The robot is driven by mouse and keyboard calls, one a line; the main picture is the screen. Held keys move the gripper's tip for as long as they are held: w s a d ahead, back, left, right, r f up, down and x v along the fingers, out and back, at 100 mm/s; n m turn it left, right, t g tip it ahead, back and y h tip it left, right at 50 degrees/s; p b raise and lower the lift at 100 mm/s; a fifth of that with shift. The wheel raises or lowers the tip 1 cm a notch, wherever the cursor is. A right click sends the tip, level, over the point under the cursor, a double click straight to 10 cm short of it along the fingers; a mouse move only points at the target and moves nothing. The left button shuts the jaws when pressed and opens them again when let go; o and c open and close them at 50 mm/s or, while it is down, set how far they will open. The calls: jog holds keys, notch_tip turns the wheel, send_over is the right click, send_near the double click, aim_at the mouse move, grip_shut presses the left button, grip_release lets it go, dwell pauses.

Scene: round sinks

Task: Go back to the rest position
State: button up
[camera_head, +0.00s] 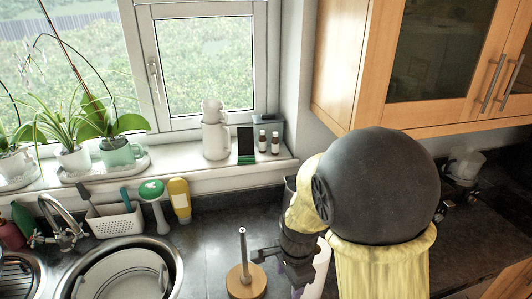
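My arm, with yellow sleeves and a large dark rounded joint, fills the right middle of the head view. My gripper (268,257) is the dark part at the arm's lower left end, above the worktop. It is seen from behind and above. Its fingers are small and partly hidden, so I cannot tell whether they are open or shut. A wooden-based holder with an upright metal rod (244,262) stands just left of the gripper. I cannot tell whether they touch. A white object (322,268) shows partly behind the arm.
A round sink (172,262) holding a white rack or bowl is at lower left, with a tap (62,232) behind it. A white caddy (115,222) and bottles line the back. Wooden wall cabinets (345,60) overhang at upper right. Dark worktop (212,238) is clear between sink and holder.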

jog(key=s+d+r+n+t, duration=0.1)
jog(key=s+d+n, duration=0.1)
jog(key=d+n, duration=0.2)
jog(key=s+d+r+n+t+b, duration=0.1)
jog(key=s+d+n, duration=0.2)
jog(key=n, duration=0.6)
jog(key=d, duration=0.2)
jog(key=shift+s+d+r+h, duration=0.15)
jog(key=shift+d+r+h, duration=0.15)
